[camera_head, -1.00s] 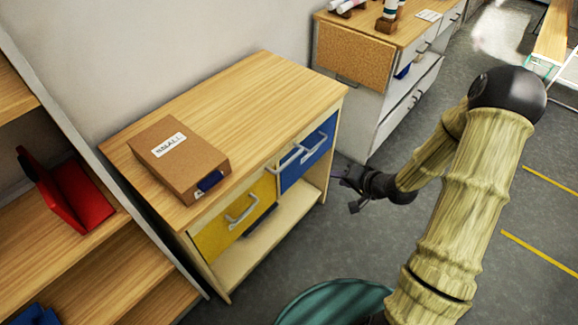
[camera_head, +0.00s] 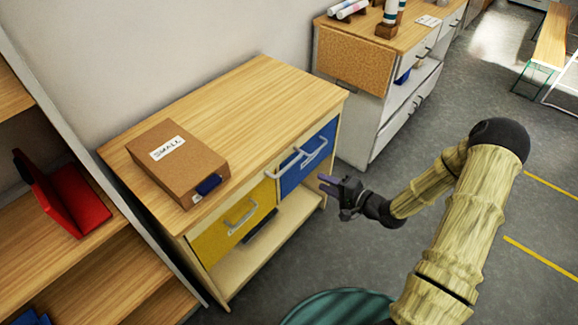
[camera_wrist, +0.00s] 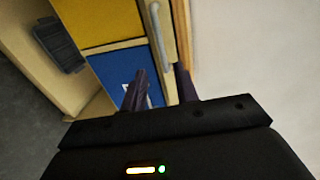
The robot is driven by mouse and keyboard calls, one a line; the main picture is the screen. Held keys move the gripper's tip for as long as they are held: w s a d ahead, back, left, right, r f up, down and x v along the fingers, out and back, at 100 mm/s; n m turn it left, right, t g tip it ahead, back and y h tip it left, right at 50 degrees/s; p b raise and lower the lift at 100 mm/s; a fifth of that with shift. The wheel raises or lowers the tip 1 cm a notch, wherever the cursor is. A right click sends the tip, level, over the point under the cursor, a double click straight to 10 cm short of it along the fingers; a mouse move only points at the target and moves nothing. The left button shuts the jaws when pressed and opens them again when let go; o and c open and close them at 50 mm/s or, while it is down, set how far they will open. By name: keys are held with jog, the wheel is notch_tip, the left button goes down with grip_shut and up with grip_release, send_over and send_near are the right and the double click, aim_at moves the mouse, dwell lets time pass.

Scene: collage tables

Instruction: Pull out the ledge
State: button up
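The wooden cabinet (camera_head: 262,92) stands against the wall. A pale bar handle (camera_head: 284,166) sits at its front edge just under the top, which looks like the handle of the ledge; the ledge itself shows only as a thin front edge. My gripper (camera_head: 327,182) is open and empty, in front of the cabinet's right end, apart from the handle. My gripper (camera_wrist: 161,84) shows its fingers spread in the wrist view.
Below the top are a yellow drawer (camera_head: 217,240) and a blue drawer (camera_head: 293,178), each with its own handle. A brown box (camera_head: 183,172) marked SMALL lies on top. A white cabinet (camera_head: 345,110) stands behind at right. A shelf with a red object (camera_head: 80,205) is at left.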

aim_at(289, 165)
jog(key=p+x, duration=0.1)
jog(key=x, duration=1.4)
jog(key=shift+a, duration=0.1)
grip_shut()
